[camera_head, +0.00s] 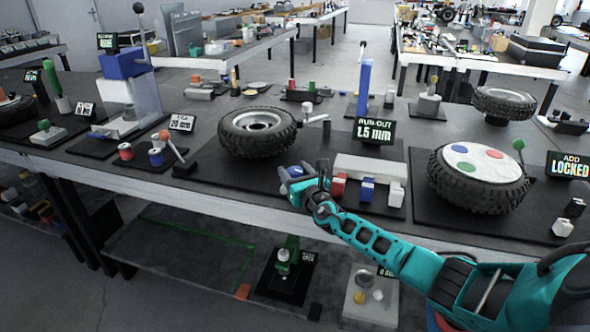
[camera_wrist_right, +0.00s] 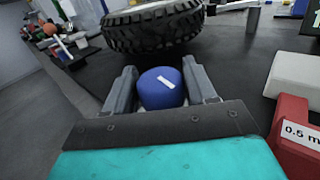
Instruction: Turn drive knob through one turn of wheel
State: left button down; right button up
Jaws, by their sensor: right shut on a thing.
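The blue drive knob (camera_wrist_right: 161,90), with a white mark on its top, sits between the two fingers of my right gripper (camera_wrist_right: 163,84) in the right wrist view. The gripper is shut on it. In the head view my right gripper (camera_head: 303,178) is at the front edge of the bench, and the blue knob (camera_head: 295,171) is partly hidden by the fingers. The black-tyred wheel (camera_head: 257,146) lies just behind and left of the knob; its tyre (camera_wrist_right: 153,28) also shows in the wrist view. My left gripper is not in view.
Right of the knob are a red block (camera_head: 339,186), marked 0.5 m in the wrist view, and a white bar (camera_head: 370,168). Another wheel (camera_head: 478,178) lies farther right, with a "LOCKED" sign (camera_head: 570,166).

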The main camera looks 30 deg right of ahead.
jog(key=shift+a+r+m+h+p, duration=0.1)
jog(key=shift+r+m+h+p, duration=0.25)
jog(key=shift+h+p, duration=0.25)
jog(key=shift+f+m+g+h+p, duration=0.1)
jog(key=shift+m+g+h+p, duration=0.3)
jog(key=shift+h, duration=0.2)
jog(key=shift+f+m+h, duration=0.25)
jog(key=shift+m+h, duration=0.4)
jog(key=shift+h, duration=0.25)
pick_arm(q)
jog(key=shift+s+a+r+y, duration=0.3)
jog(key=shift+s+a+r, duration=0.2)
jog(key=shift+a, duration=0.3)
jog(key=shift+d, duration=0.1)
pick_arm(e)
jog(key=o, duration=0.9)
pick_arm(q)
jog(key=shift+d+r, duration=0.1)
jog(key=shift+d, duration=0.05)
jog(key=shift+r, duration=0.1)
pick_arm(e)
jog(key=shift+s, duration=0.1)
